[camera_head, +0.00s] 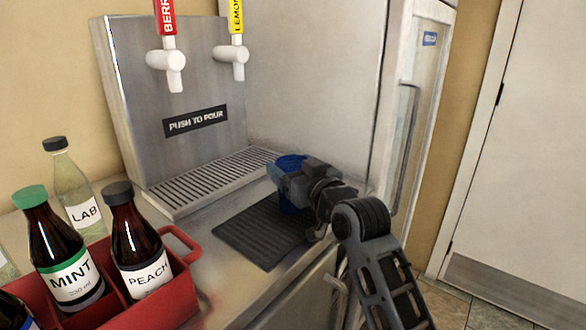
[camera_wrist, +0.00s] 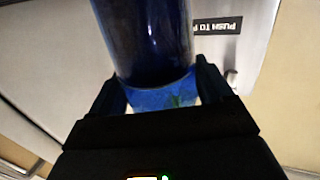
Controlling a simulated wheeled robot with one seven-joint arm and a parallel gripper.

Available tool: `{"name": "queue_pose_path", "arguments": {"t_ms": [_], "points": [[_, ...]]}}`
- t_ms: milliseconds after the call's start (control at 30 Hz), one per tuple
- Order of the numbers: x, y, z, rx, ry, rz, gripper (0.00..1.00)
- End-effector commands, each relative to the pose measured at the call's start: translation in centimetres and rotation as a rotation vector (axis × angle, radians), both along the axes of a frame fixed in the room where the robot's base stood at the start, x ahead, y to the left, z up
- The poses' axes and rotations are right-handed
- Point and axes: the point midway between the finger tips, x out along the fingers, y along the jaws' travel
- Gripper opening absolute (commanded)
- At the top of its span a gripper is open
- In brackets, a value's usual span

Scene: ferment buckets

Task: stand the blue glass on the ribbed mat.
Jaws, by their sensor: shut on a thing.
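The blue glass (camera_head: 291,162) is between the fingers of my gripper (camera_head: 288,180) in the head view, with its rim showing above them and a strip of its lower side below. It looks about upright. The wrist view shows the dark blue glass (camera_wrist: 150,40) between both fingers of my gripper (camera_wrist: 162,88). The dark ribbed mat (camera_head: 252,236) lies flat on the counter, below and left of the glass. The glass is over or beside the mat's far right part. My gripper hides part of the glass, and I cannot tell whether its base touches the mat.
A steel drink dispenser (camera_head: 140,80) with two taps and a ribbed drip tray (camera_head: 190,190) stands behind the mat. A red caddy (camera_head: 165,300) with dark bottles, including the peach bottle (camera_head: 130,240), is at front left. The mat's left part is clear.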

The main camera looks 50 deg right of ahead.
Motion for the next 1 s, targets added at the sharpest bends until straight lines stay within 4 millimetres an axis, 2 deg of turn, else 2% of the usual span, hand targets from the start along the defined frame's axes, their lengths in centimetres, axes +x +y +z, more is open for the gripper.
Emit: {"name": "queue_pose_path", "arguments": {"t_ms": [300, 333, 400, 533, 833, 1000], "points": [[0.0, 0.0, -0.2, -0.001, -0.003, 0.0, 0.0], [0.0, 0.0, -0.2, 0.0, -0.001, 0.0, 0.81], [0.0, 0.0, -0.2, 0.0, -0.001, 0.0, 0.88], [0.0, 0.0, -0.2, 0.0, 0.0, 0.0, 1.0], [0.0, 0.0, 0.3, 0.0, -0.001, 0.0, 1.0], [-2.1, 0.7, -0.1, 0.0, 0.001, 0.0, 1.0]]}}
